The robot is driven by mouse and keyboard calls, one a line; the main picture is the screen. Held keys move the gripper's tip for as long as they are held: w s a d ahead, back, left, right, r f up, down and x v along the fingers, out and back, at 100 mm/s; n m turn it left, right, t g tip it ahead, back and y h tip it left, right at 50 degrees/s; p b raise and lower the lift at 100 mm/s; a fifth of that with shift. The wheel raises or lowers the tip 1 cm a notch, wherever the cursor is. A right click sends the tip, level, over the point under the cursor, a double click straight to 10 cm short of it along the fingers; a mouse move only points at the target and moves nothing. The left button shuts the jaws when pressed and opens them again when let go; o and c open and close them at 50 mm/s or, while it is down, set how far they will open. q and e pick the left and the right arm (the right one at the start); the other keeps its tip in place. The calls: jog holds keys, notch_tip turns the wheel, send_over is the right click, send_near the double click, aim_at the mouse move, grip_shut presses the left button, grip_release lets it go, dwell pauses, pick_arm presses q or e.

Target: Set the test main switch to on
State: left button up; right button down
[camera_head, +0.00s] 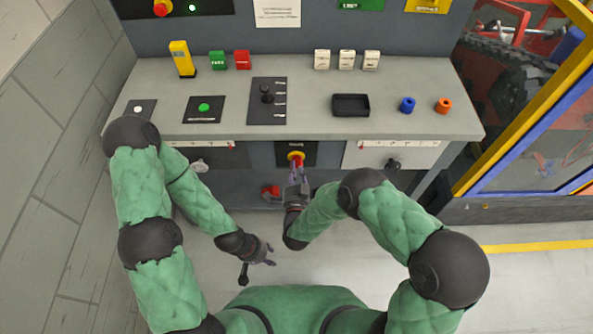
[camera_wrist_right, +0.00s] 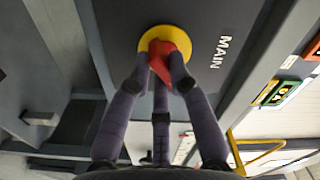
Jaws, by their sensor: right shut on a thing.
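The main switch is a red handle on a yellow round plate (camera_head: 296,156), set in a dark panel on the front of the bench. In the right wrist view the red handle (camera_wrist_right: 166,62) sits on its yellow disc (camera_wrist_right: 152,41), beside the word MAIN. My right gripper (camera_head: 295,176) is at the switch, its fingers shut around the red handle, which they partly cover. In the wrist view the fingertips (camera_wrist_right: 160,80) touch the handle's sides. My left gripper (camera_head: 262,256) hangs low in front of the bench, apart from everything, its fingers spread and empty.
The grey bench top (camera_head: 310,85) carries a lever panel (camera_head: 267,101), a green button (camera_head: 204,107), a black tray (camera_head: 350,105), and blue (camera_head: 407,104) and orange (camera_head: 443,105) cylinders. A red object (camera_head: 270,191) lies below the bench. A yellow-framed fence (camera_head: 520,100) stands at right.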

jog(key=m+b, duration=0.1)
jog(key=m, duration=0.5)
jog(key=shift+w+r+m+b, duration=0.1)
jog(key=shift+m+b, duration=0.25)
jog(key=shift+m, duration=0.05)
dwell(0.4)
jog(key=c, duration=1.1)
grip_release()
jog(key=shift+c, duration=0.2)
jog(key=shift+a, duration=0.1)
jog(key=s, duration=0.7)
jog(key=shift+s, duration=0.3)
